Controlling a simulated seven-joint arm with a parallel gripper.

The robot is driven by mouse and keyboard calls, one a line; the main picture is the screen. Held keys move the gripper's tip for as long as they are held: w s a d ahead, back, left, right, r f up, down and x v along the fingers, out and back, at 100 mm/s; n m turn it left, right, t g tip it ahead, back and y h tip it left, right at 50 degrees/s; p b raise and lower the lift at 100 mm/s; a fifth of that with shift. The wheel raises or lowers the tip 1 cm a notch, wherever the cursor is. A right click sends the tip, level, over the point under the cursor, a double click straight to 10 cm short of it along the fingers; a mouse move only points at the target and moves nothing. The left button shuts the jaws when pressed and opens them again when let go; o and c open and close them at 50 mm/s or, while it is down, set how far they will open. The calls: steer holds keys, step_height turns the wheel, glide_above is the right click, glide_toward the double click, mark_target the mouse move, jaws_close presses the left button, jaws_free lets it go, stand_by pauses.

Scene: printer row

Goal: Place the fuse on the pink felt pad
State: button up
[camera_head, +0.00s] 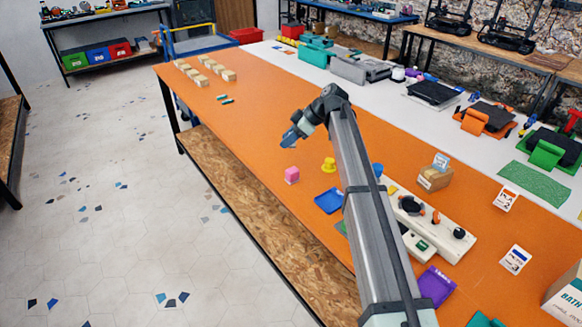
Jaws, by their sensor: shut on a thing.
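My gripper (289,141) is above the orange table (262,137), pointing down and left. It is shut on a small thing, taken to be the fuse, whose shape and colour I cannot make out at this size. I cannot pick out a pink felt pad; part of the table is hidden behind my arm. The only pink thing I see is a small block (291,175) on the table, below my gripper in the picture.
A yellow piece (329,164) and a blue pad (328,201) lie near the pink block. A purple pad (437,285), a pale control panel (447,235) and a cardboard box (434,179) are right of my arm. Wooden blocks (201,80) stand at the far end.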

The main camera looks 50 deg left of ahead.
mark_target(289, 170)
steer(key=shift+f, duration=4.75)
steer(key=shift+f, duration=0.1)
steer(key=o, duration=1)
steer(key=shift+o, duration=0.2)
steer(key=v, duration=1.2)
